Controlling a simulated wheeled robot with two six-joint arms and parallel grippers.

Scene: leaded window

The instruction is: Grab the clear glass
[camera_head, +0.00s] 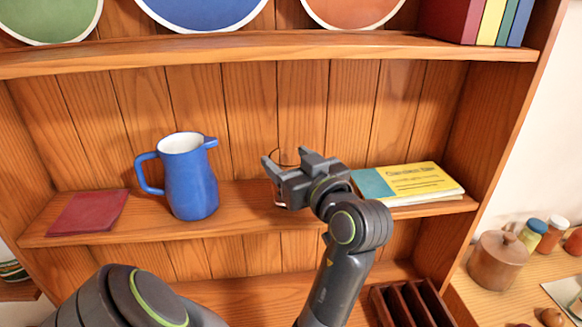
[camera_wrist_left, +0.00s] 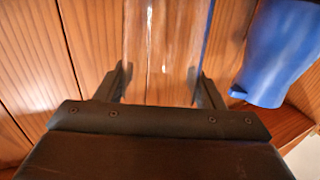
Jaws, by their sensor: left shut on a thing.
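The clear glass (camera_head: 285,156) is on the middle shelf, mostly hidden behind my left gripper (camera_head: 287,166) in the head view; only a faint rim and a sliver near its base show. In the left wrist view the clear glass (camera_wrist_left: 163,38) shows as a see-through shape with bright streaks, between the two fingers of my left gripper (camera_wrist_left: 160,76). The fingers are closed on its sides. I cannot tell whether its base touches the shelf. My right gripper is not in view.
A blue jug (camera_head: 190,180) stands left of the glass and also shows in the left wrist view (camera_wrist_left: 280,50). A red book (camera_head: 88,212) lies further left. A yellow-and-teal book (camera_head: 410,181) lies right. The upper shelf (camera_head: 270,50) runs above.

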